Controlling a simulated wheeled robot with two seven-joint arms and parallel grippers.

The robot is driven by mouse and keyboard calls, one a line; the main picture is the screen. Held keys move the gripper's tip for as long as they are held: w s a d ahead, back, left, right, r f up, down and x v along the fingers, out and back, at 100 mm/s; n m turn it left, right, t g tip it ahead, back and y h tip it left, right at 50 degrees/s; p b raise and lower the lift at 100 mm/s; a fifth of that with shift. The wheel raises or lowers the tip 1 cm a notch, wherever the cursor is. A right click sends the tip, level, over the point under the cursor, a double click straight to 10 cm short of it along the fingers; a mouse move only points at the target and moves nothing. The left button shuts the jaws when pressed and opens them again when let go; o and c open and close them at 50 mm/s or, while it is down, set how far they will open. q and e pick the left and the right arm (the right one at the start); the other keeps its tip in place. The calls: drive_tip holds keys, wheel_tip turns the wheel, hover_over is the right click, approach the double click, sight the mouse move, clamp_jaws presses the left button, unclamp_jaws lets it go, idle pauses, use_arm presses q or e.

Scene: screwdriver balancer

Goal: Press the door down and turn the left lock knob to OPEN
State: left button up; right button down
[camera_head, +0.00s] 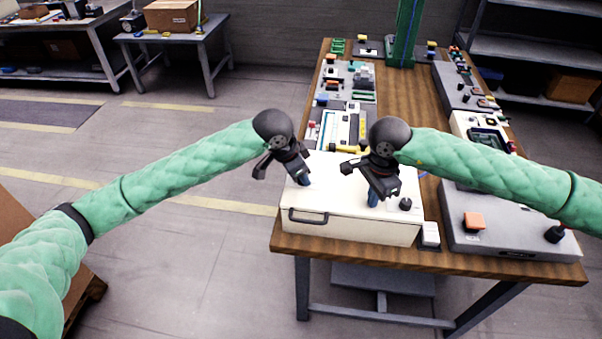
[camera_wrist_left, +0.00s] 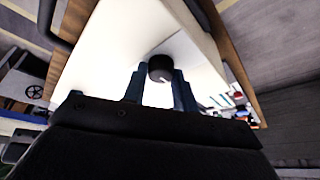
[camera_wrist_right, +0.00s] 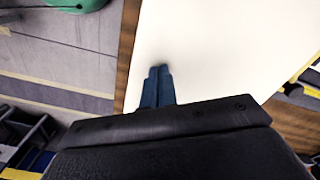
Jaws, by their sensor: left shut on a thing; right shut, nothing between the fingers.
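The white door (camera_head: 335,195) is the top of a white box at the table's near end and looks flat. My left gripper (camera_head: 303,181) points down at its left side. In the left wrist view its blue fingers (camera_wrist_left: 158,88) are shut on the round black left lock knob (camera_wrist_left: 160,68); the gripper hides this knob in the head view. My right gripper (camera_head: 373,200) is shut and empty, its fingertips at the door surface; they also show in the right wrist view (camera_wrist_right: 159,72). I cannot tell how firmly they touch. The right lock knob (camera_head: 405,204) stands right of them.
A dark handle (camera_head: 308,217) is on the box front. A small white block (camera_head: 430,234) sits beside the box. A grey panel with an orange button (camera_head: 474,221) lies to the right. Several devices (camera_head: 347,80) fill the wooden table behind.

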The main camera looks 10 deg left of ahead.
use_arm(q)
drive_tip(key=o, duration=1)
drive_tip(key=v, duration=1.2)
use_arm(e)
drive_tip(key=shift+r, duration=3.5)
use_arm(q)
drive_tip(key=shift+f, duration=0.2)
